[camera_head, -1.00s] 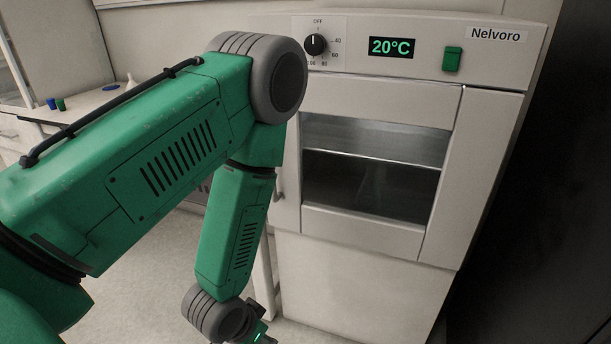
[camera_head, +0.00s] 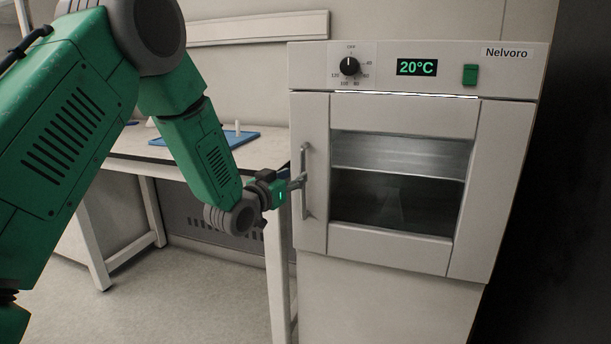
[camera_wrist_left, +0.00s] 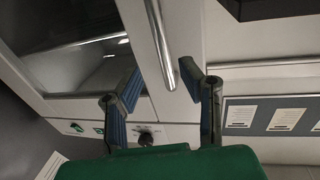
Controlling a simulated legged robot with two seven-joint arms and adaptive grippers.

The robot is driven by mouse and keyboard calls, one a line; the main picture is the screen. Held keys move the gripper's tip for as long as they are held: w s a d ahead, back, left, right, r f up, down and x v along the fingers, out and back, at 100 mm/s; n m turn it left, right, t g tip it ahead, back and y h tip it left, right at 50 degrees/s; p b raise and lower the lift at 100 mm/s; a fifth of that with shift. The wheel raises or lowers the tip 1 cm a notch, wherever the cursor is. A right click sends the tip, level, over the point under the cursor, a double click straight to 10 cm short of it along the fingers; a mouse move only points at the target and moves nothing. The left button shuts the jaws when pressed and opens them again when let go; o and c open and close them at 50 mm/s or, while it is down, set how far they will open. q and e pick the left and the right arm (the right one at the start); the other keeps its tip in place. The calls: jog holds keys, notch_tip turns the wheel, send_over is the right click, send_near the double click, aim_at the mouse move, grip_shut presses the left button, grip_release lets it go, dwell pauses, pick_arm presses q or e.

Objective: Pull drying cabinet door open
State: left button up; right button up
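The drying cabinet (camera_head: 400,180) stands at the right, with a windowed door (camera_head: 392,242) that looks shut. The door's vertical metal handle (camera_head: 307,200) is on its left side; it also shows in the left wrist view (camera_wrist_left: 160,40). My left gripper (camera_head: 299,182) is at the handle, reaching in from the left. In the left wrist view its two blue-padded fingers (camera_wrist_left: 160,82) are apart. The handle bar lies between them, with a gap visible on each side. Contact with the handle cannot be made out. My right gripper is not in view.
A lab bench (camera_head: 150,165) with a blue tray (camera_head: 232,138) stands left of the cabinet, behind my left arm. The control panel (camera_head: 415,68) reads 20°C above the door. Open floor (camera_head: 190,300) lies in front of the bench. A dark area borders the cabinet's right side.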

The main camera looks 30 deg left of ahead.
aim_at(304, 170)
pick_arm(q)
jog(key=w, duration=0.3)
jog(key=w+b, duration=0.1)
jog(key=w, duration=0.1)
jog(key=shift+w+a, duration=0.3)
jog(key=shift+w+d, duration=0.2)
jog(key=shift+d, duration=0.25)
jog(key=shift+s+a, duration=0.1)
jog(key=shift+a, duration=0.05)
jog(key=shift+a+f, duration=0.25)
jog(key=shift+a, duration=0.4)
grip_shut()
